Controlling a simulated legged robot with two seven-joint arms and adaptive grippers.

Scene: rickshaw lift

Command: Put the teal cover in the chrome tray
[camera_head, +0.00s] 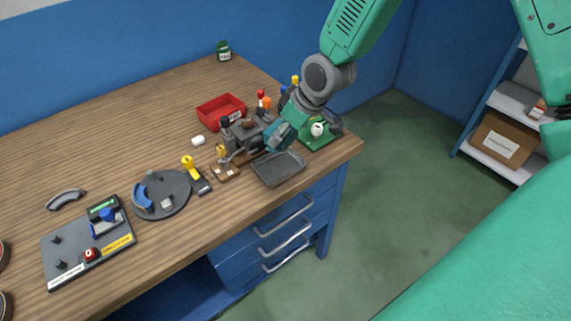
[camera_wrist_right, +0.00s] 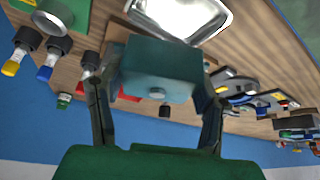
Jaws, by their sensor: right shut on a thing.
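The teal cover (camera_head: 280,137) is a blocky piece held at the end of my right gripper (camera_head: 291,127). In the right wrist view the cover (camera_wrist_right: 158,72) sits between the two dark fingers of the gripper (camera_wrist_right: 155,58), its round knob facing the camera. The chrome tray (camera_head: 279,170) is a shallow rectangular tray near the table's front right edge. In the head view the cover appears just behind the tray's back edge. The tray's shiny rim (camera_wrist_right: 224,22) also shows at the top of the right wrist view. My left gripper is not in view.
A dark grey fixture (camera_head: 243,136) stands left of the gripper, and a green stand with a white ball (camera_head: 317,129) stands right. A red bin (camera_head: 218,109) and small bottles (camera_head: 263,101) are behind. A grey turntable (camera_head: 168,184) and a grey board (camera_head: 75,258) lie left.

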